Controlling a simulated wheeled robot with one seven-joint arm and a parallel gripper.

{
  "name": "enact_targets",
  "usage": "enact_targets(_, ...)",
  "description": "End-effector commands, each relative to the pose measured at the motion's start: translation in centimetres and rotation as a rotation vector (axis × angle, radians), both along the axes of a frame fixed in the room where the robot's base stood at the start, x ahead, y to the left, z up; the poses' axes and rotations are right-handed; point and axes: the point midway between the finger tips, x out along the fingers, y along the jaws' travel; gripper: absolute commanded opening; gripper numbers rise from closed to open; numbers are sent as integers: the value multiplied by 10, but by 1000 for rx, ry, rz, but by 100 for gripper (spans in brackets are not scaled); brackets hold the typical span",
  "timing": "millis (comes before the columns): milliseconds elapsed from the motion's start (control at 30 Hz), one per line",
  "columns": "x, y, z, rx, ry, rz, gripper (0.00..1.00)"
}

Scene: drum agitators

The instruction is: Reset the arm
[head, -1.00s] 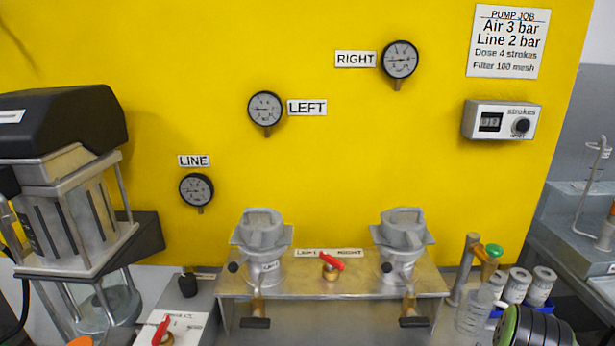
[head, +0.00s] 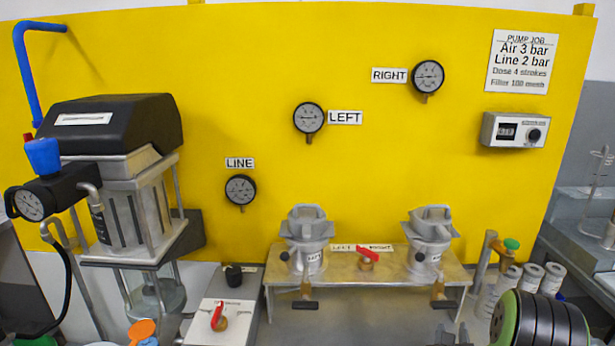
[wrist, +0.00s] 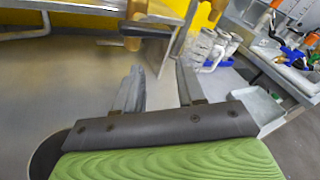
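My gripper (wrist: 160,92) shows in the wrist view with its two grey fingers apart and nothing between them. It hangs over the grey bench in front of the metal stand. In the head view part of my arm (head: 540,322), black with a green ring, is at the lower right. The gripper itself is barely visible there at the bottom edge, below the right end of the stand.
The metal stand (head: 345,262) holds two grey filter housings and a red-handled valve (head: 368,256). Bottles (head: 552,280) stand right of it. A pump (head: 125,200) stands at the left. Gauges, labels and a strokes counter (head: 515,131) are on the yellow panel.

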Motion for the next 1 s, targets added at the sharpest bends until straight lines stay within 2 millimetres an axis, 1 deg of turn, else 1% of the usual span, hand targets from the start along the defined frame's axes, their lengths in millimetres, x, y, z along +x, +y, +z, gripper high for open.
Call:
enact_targets(33,7,11,14,-56,42,54,39)
enact_targets(167,21,46,41,-233,184,219,39)
enact_targets(200,24,59,51,-305,235,280,39)
enact_targets(267,26,83,68,-442,322,386,39)
enact_targets(300,24,101,82,-559,390,469,39)
enact_targets(367,15,129,103,-759,500,605,39)
enact_targets(400,5,146,115,-898,572,693,39)
enact_targets(467,-15,168,131,-1106,673,822,39)
enact_targets(500,-31,180,141,-1242,734,905,39)
enact_targets(567,-60,194,156,-1444,817,1026,39)
enact_targets(600,-82,202,165,-1573,865,1107,39)
enact_targets(667,-117,210,177,-1758,928,1231,39)
enact_targets(700,-142,213,183,-1872,959,1315,39)
enact_targets(767,-178,215,190,-2021,989,1435,39)
enact_targets(800,-200,216,193,-2102,996,1511,39)
enact_targets(900,-240,215,196,-2238,990,1655,39)
enact_targets(1000,-258,215,195,-2293,978,1728,39)
